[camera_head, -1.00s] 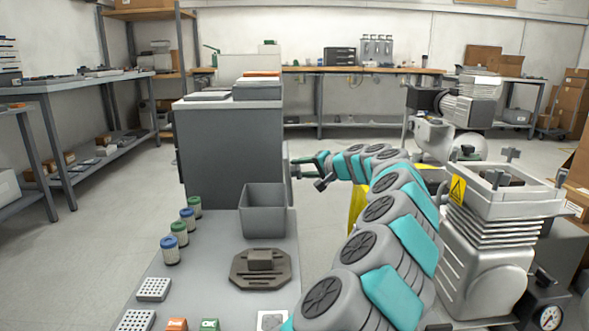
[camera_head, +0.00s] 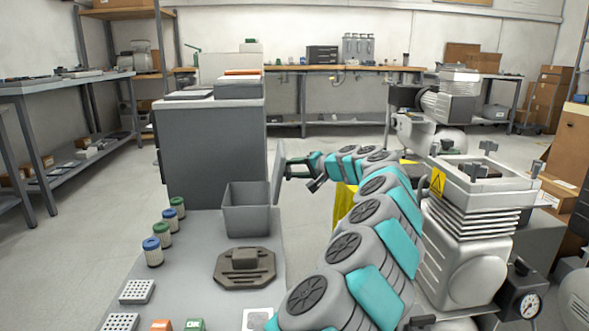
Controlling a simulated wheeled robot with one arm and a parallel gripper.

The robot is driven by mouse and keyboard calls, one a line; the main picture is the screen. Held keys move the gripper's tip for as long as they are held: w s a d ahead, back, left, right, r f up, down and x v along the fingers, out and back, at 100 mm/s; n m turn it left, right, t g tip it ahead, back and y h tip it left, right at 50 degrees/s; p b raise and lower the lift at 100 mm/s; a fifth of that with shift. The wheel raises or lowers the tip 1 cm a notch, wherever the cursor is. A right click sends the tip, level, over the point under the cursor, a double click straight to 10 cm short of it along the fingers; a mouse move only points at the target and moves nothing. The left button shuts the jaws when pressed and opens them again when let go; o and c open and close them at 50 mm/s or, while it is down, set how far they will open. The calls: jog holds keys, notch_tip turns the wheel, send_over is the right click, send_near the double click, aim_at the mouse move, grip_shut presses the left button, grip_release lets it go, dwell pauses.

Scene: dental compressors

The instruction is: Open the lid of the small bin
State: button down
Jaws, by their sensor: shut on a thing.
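The small bin (camera_head: 246,213) is a grey box with an open top on the grey bench. Its lid (camera_head: 277,174) is a thin grey panel standing nearly upright at the bin's right rear edge. My gripper (camera_head: 292,169), dark with teal parts, reaches in from the right and is shut on the lid. The fingertips are small in the view and partly merge with the lid's edge.
A tall grey cabinet (camera_head: 213,150) stands behind the bin. A dark slotted plate (camera_head: 245,268) lies in front of it, with several filter cartridges (camera_head: 163,233) to the left. A compressor (camera_head: 470,220) stands right of my arm.

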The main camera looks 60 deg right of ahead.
aim_at(287, 176)
jog(key=c, duration=0.8)
grip_release()
jog(key=shift+w+a+f+y, duration=0.15)
jog(key=shift+w+a+f, duration=0.15)
jog(key=shift+f, duration=0.35)
jog(key=shift+w+a+f+y, duration=0.2)
jog(key=shift+a+f, duration=0.1)
jog(key=shift+f, duration=0.3)
jog(key=shift+c, duration=0.2)
jog(key=o, duration=0.4)
jog(key=shift+w+a+r, duration=0.1)
jog(key=shift+w, duration=0.15)
jog(key=shift+c, duration=0.2)
jog(key=d+r+p+v, duration=0.1)
jog(key=v, duration=0.7)
jog(key=shift+a, duration=0.35)
jog(key=shift+s+r, duration=0.1)
